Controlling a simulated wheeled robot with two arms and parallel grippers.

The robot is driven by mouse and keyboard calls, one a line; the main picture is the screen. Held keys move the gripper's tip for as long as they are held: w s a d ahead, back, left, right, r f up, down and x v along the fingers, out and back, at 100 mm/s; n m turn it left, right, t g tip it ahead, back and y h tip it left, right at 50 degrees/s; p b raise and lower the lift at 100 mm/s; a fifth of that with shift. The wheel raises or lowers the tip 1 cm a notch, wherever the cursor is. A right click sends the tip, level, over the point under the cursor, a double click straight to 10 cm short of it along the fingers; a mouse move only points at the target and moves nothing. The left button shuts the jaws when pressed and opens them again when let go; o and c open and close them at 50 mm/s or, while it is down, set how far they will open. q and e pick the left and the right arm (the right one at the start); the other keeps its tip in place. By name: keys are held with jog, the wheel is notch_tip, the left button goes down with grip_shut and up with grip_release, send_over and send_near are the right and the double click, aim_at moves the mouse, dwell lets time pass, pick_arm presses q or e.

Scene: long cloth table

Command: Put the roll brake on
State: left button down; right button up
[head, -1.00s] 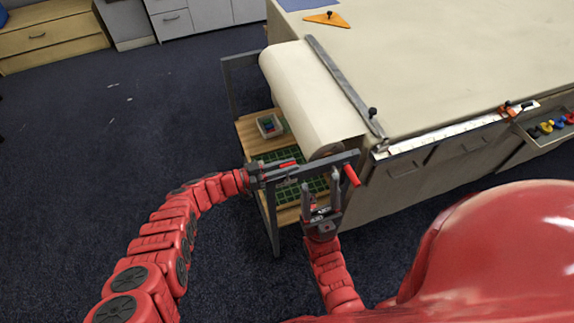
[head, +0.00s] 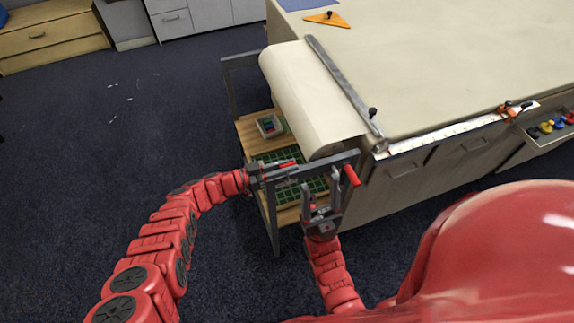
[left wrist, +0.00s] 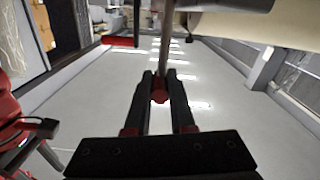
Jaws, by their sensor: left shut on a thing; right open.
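The cloth roll (head: 305,95) hangs in a grey frame (head: 315,164) at the table's near left end. A red lever (head: 288,163) shows on the frame's front bar, beside my left gripper (head: 278,175). In the left wrist view my left gripper (left wrist: 160,88) is shut on a small red grip (left wrist: 159,94), with a grey rod (left wrist: 168,40) rising beyond it. Which part of the brake this is cannot be told for sure. A red crank handle (head: 351,175) sticks out at the bar's right end. My right gripper (head: 321,192) is open and empty, just below the bar.
The cloth table (head: 450,60) fills the right side, with a metal bar (head: 340,80) across its end and a white ruler (head: 450,131) along its edge. Shelves under the roll hold a small box (head: 269,126) and a green grid mat (head: 310,188).

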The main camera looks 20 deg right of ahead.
pick_arm(q)
jog(key=s+f+m+b, duration=0.6)
jog(key=s+m+b, duration=0.2)
jog(key=m, duration=0.6)
jog(key=shift+s+d+f+b, duration=0.15)
jog(key=shift+s+b, duration=0.2)
jog(key=shift+s, duration=0.05)
dwell(0.5)
jog(key=c, duration=0.8)
grip_release()
jog(key=shift+o, duration=0.2)
